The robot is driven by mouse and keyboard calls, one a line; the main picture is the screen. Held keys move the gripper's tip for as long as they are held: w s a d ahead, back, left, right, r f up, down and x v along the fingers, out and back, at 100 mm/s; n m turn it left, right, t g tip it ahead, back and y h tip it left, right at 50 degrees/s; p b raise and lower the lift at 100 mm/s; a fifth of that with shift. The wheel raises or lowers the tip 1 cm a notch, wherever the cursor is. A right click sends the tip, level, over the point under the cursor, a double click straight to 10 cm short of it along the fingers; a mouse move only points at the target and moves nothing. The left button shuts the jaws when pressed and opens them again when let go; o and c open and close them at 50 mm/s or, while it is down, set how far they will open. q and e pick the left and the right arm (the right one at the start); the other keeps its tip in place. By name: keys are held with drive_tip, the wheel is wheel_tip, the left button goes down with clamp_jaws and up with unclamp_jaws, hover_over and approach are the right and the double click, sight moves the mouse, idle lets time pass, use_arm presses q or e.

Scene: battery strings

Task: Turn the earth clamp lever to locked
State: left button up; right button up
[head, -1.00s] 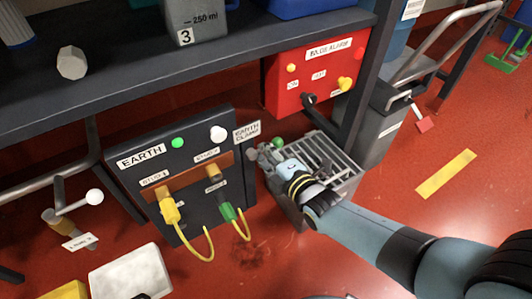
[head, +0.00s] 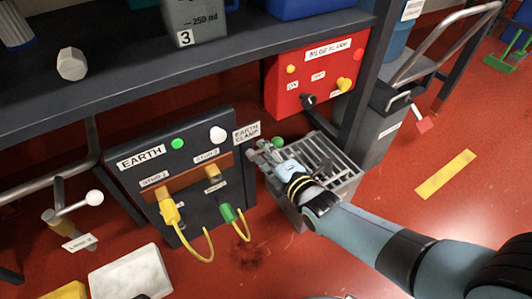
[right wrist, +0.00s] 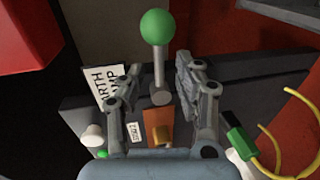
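The earth clamp lever has a green ball knob (head: 277,142) beside the right edge of the dark earth panel (head: 140,182), near the "EARTH CLAMP" label (head: 246,132). In the right wrist view its grey shaft (right wrist: 159,70) points up to the green knob (right wrist: 157,27). My right gripper (head: 262,151) is at the lever. In the right wrist view its fingers (right wrist: 158,72) are apart, one on each side of the shaft, with visible gaps. The knob stands beyond the fingertips. I cannot read a locked mark. My left gripper is not in view.
Yellow and green plugs with yellow cables hang on the panel's front, the green plug (head: 228,213) nearest the gripper. A grey slatted crate (head: 345,185) stands under my right wrist. The red bilge alarm box (head: 318,75) and dark shelf (head: 110,92) are above.

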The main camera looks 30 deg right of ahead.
drive_tip(key=shift+s, duration=0.1)
drive_tip(key=s+r, duration=0.2)
drive_tip(key=s, duration=0.9)
drive_tip(key=shift+s+d+r, duration=0.2)
drive_tip(key=shift+s, duration=0.1)
